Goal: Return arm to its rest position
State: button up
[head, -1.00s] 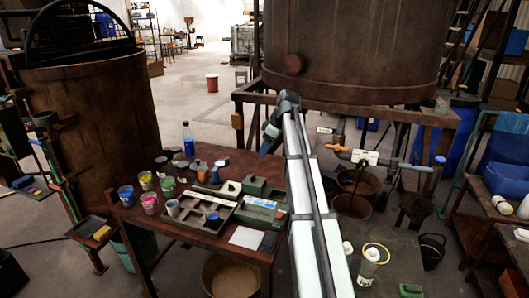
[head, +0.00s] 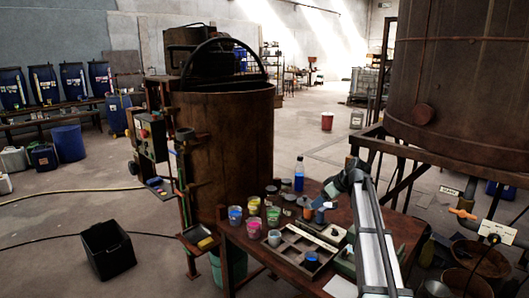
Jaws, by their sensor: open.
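My arm reaches up from the bottom right, its pale forearm (head: 374,232) ending in a dark elbow-like joint. Beyond the joint it bends down and left to my gripper (head: 319,211), which is small in view, open, and seems to hold nothing. It is over the back part of the brown work table (head: 233,236), near the small jars. I cannot tell its exact height above the table.
On the table stand a blue bottle (head: 299,173), several paint cups such as a pink one (head: 254,228), and a divided tray (head: 287,256). A rusty vat (head: 235,140) stands behind left, a larger vat (head: 455,85) at right. A black bin (head: 107,249) sits on open floor.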

jog(key=a+f+m+t+y, duration=0.1)
jog(key=a+f+y, duration=0.15)
jog(key=a, duration=1.15)
jog(key=a+f+m+y, duration=0.1)
jog(key=a+f, duration=0.2)
jog(key=a, duration=1.1)
jog(key=s+a+f+m, duration=0.2)
jog(key=s+a+f, duration=0.35)
jog(key=f, duration=0.35)
jog(key=s+d+f+m+g+h, duration=0.1)
jog(key=s+d+f+g+h, duration=0.1)
jog(key=s+d+f, duration=0.55)
jog(key=s+d+f+m+g+h, duration=0.1)
jog(key=s+d+f+g, duration=0.15)
jog(key=s+f, duration=0.85)
jog(key=s+d+f+m+g+h, duration=0.15)
jog(key=s+d+f, duration=0.35)
jog(key=f, duration=0.9)
jog(key=s+d+f+g+h, duration=0.1)
jog(key=s+d+f+g, duration=0.1)
jog(key=s, duration=0.9)
jog(key=s+d+f+m+g+h, duration=0.1)
jog(key=s+d+f, duration=0.4)
jog(key=s, duration=0.7)
jog(key=s+d+f+g+h, duration=0.2)
jog(key=s+d, duration=0.4)
jog(key=s, duration=0.5)
jog(key=shift+s+f+g, duration=0.35)
jog(key=shift+f+g, duration=0.55)
jog(key=shift+g, duration=0.1)
